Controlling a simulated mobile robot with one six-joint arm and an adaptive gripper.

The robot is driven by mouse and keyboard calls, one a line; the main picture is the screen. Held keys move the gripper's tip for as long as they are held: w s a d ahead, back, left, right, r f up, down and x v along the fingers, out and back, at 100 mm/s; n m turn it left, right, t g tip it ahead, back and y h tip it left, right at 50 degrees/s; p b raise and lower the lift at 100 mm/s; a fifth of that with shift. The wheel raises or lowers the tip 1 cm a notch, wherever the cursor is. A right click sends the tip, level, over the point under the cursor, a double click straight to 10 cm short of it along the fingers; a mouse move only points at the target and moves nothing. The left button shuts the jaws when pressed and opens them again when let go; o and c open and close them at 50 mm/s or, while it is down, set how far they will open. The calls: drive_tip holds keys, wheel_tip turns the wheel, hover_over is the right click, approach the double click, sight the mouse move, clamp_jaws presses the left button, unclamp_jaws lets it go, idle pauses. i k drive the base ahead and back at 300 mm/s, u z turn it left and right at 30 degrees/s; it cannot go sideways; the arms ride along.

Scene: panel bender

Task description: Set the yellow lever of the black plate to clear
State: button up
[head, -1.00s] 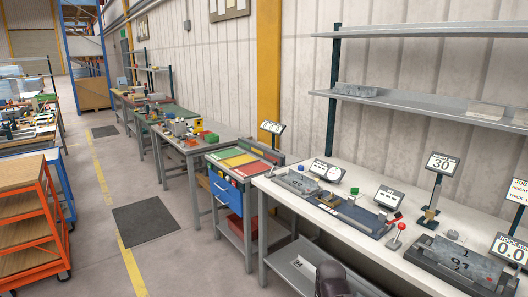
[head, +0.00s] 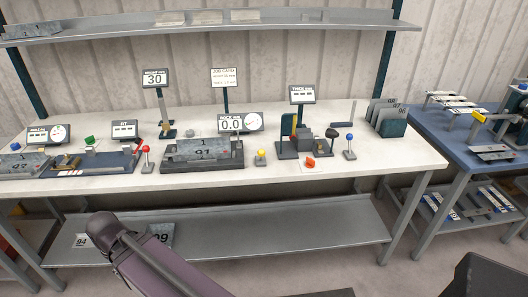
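A small lever with a yellow knob (head: 261,153) stands on the white workbench (head: 400,166), a little right of the middle of the picture. It is short and its tilt is too small to tell. To its left is a black base plate (head: 232,166) bearing a grey block (head: 201,150) marked 1 and 91. To its right is another dark fixture (head: 288,154) with upright parts. I cannot tell which of these the yellow lever belongs to. My arm's purple link shows at the bottom, below the bench edge. My gripper is not in view.
A red-knobbed lever (head: 146,150) and a blue-knobbed lever (head: 350,138) stand on the same bench. Small displays (head: 230,125) stand behind. A grey lower shelf (head: 290,229) and an upper shelf (head: 250,29) run along the bench.

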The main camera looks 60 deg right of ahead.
sight(261, 153)
drive_tip(key=u, duration=1.45)
drive_tip(key=k, duration=0.1)
drive_tip(key=z, duration=3.15)
drive_tip(key=k, duration=0.65)
drive_tip(key=u, duration=0.05)
drive_tip(key=i, duration=0.5)
